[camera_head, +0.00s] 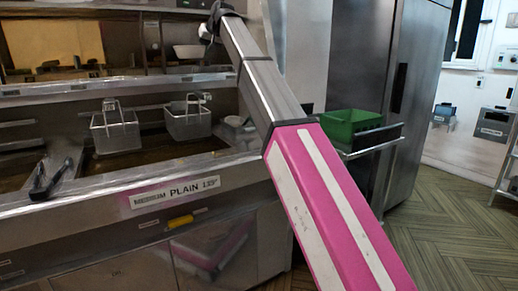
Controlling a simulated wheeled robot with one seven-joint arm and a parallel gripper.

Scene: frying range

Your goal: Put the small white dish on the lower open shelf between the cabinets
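A small whitish dish (188,51) shows at the back of the range, below and left of my arm's far end. Whether it rests on a surface or touches my gripper is too small to tell. My gripper (207,33) is at the top centre, small and dark, at the end of my pink and grey arm. I cannot tell whether its fingers are open or shut. A long metal ledge (60,91) runs below the dish along the back of the range. I cannot clearly make out the lower open shelf between cabinets.
Two wire fry baskets (115,131) (187,122) hang over the fryer. Black-handled tongs (50,181) lie at the left. A labelled front panel (175,192) edges the range. A green bin (349,125) sits on a side shelf by a steel fridge (415,90). Floor (455,225) is clear at right.

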